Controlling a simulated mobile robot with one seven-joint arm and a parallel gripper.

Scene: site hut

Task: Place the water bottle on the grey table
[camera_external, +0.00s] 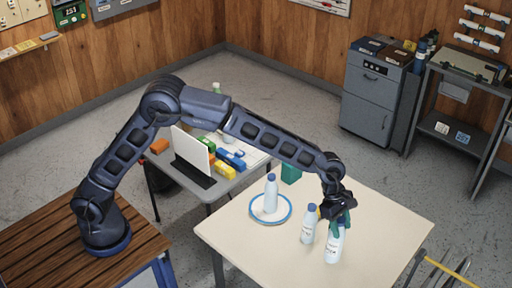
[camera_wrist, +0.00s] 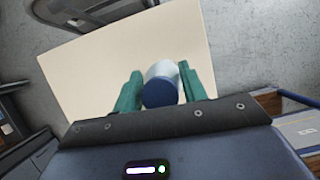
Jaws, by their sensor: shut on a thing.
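My gripper (camera_external: 338,217) has its green fingers closed around a white water bottle (camera_external: 334,244) over the right part of the cream table. In the wrist view, the held bottle's blue cap (camera_wrist: 159,94) sits between the two fingers (camera_wrist: 158,88). I cannot tell whether the bottle's base touches the tabletop. A similar blue-capped bottle (camera_external: 308,224) stands just left of it. Another bottle (camera_external: 271,194) stands on a blue-rimmed white plate. The grey table (camera_external: 226,186) is behind and left of the cream table, partly hidden by my arm.
The cream table (camera_external: 237,238) has free room at its front left. A teal box (camera_external: 291,173) stands at its far edge. The grey table carries a white panel (camera_external: 191,152), coloured blocks (camera_external: 226,171) and papers. A grey cabinet (camera_external: 374,98) stands by the back wall.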

